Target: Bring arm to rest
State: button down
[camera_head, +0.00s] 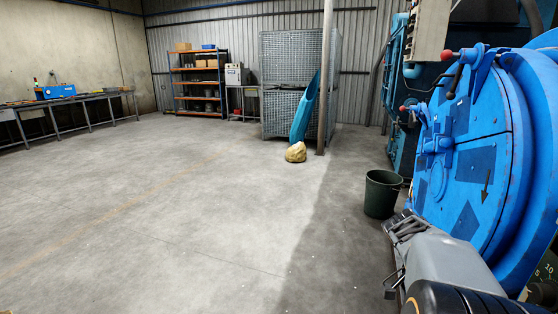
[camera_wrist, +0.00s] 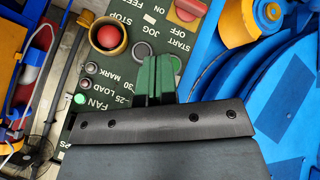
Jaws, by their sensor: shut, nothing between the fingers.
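In the wrist view my gripper (camera_wrist: 159,62) shows two green fingers held together, shut with nothing between them. They point at a dark green control panel (camera_wrist: 118,82) with white lettering and hide part of it. I cannot tell whether the fingertips touch the panel. In the head view my grey arm (camera_head: 445,258) reaches in from the lower right, close to the blue drum door (camera_head: 470,165).
The panel carries a red push button (camera_wrist: 109,36), a red switch (camera_wrist: 188,9) and a lit green button (camera_wrist: 79,98). A dark green bin (camera_head: 381,195) stands beside the machine. A yellowish sack-like lump (camera_head: 295,153) lies by the post (camera_head: 326,85). The floor at left is clear.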

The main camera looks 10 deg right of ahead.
jog(key=w+a+r+n+t+y+p, duration=0.3)
jog(key=a+r+n+t+p, duration=0.2)
jog(key=a+r+n+p, duration=0.4)
jog(key=w+a+r+n+t+y+p, duration=0.2)
jog(key=a+r+n+t+p, duration=0.3)
jog(key=a+r+n+p, duration=0.5)
jog(key=w+a+r+p, duration=0.1)
jog(key=a+r+p, duration=0.4)
jog(key=a, duration=0.4)
jog(key=shift+r+y+p, duration=0.15)
jog(key=shift+y+p, duration=0.25)
jog(key=shift+p, duration=0.2)
jog(key=shift+w, duration=0.1)
